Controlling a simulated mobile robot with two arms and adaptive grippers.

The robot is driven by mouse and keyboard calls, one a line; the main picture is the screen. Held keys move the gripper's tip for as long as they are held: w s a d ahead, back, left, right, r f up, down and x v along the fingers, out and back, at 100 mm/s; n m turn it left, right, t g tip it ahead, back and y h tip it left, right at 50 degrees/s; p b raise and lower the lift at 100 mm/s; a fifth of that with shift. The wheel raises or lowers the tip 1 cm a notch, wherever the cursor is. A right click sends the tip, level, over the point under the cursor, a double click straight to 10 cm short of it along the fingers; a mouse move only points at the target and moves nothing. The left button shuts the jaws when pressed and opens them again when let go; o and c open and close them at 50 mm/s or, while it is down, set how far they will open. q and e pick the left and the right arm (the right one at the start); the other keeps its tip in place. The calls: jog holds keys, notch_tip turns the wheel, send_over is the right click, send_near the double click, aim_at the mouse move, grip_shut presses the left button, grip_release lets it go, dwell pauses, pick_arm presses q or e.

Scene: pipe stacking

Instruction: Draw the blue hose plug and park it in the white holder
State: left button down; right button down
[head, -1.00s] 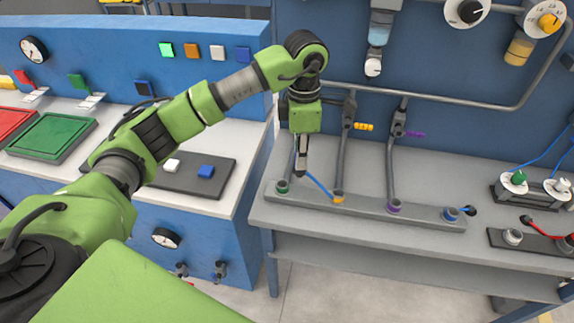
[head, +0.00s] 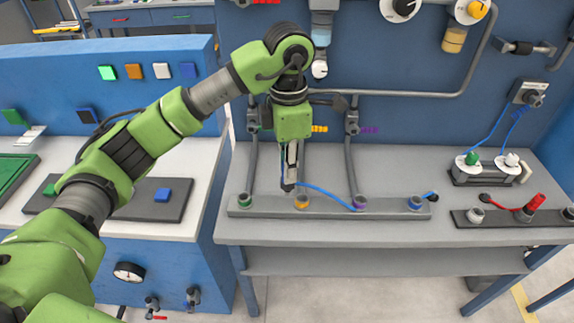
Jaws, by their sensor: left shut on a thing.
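My left gripper (head: 289,185) points down just above the grey manifold bar, close to the orange-ringed port (head: 301,202). It is shut at the end of the blue hose (head: 325,191); the plug itself is mostly hidden by the fingers. The hose runs right to near the purple-ringed port (head: 359,203); how it continues there is unclear. The blue-ringed port (head: 415,203) is further right. A pale whitish socket (head: 475,215) on the dark strip at right may be the white holder; I cannot tell for certain. My right gripper is not in view.
Grey upright pipes (head: 352,150) stand close behind the bar. A red hose (head: 505,207) and red plug (head: 537,202) are on the right strip. A bracket with green and white knobs (head: 490,165) stands behind it. Bare bench (head: 415,165) lies between.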

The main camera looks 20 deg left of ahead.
pick_arm(q)
jog(key=shift+r+p, duration=2.6)
jog(key=shift+r, duration=1.4)
